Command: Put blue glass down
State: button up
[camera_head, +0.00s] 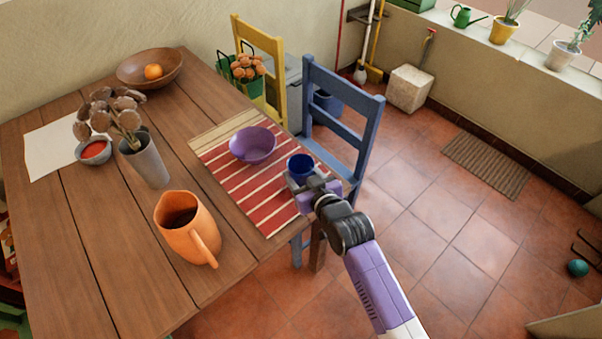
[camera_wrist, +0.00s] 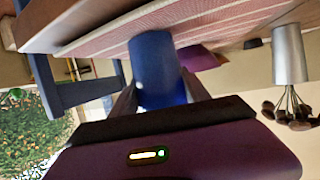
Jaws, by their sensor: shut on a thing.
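The blue glass (camera_head: 300,165) is upright at the right end of the red striped placemat (camera_head: 252,198), near the table's edge. My gripper (camera_head: 305,183) is shut on the glass from the near side. In the wrist view, which is upside down, the blue glass (camera_wrist: 152,62) sits between my two fingers (camera_wrist: 158,95), with its base close to the mat (camera_wrist: 100,38). I cannot tell whether the base touches the mat. The fingers partly hide the glass's lower part in the head view.
A purple bowl (camera_head: 253,146) stands on the mat left of the glass. An orange pitcher (camera_head: 180,222) and a grey vase (camera_head: 147,160) stand farther left on the wooden table (camera_head: 100,240). A blue chair (camera_head: 345,110) is close behind the glass. Bare wood lies around the pitcher.

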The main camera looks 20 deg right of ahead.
jog(key=o, duration=1.4)
jog(key=shift+f, duration=0.1)
jog(key=shift+r, duration=0.25)
jog(key=v, duration=1.2)
jog(key=shift+f, duration=0.1)
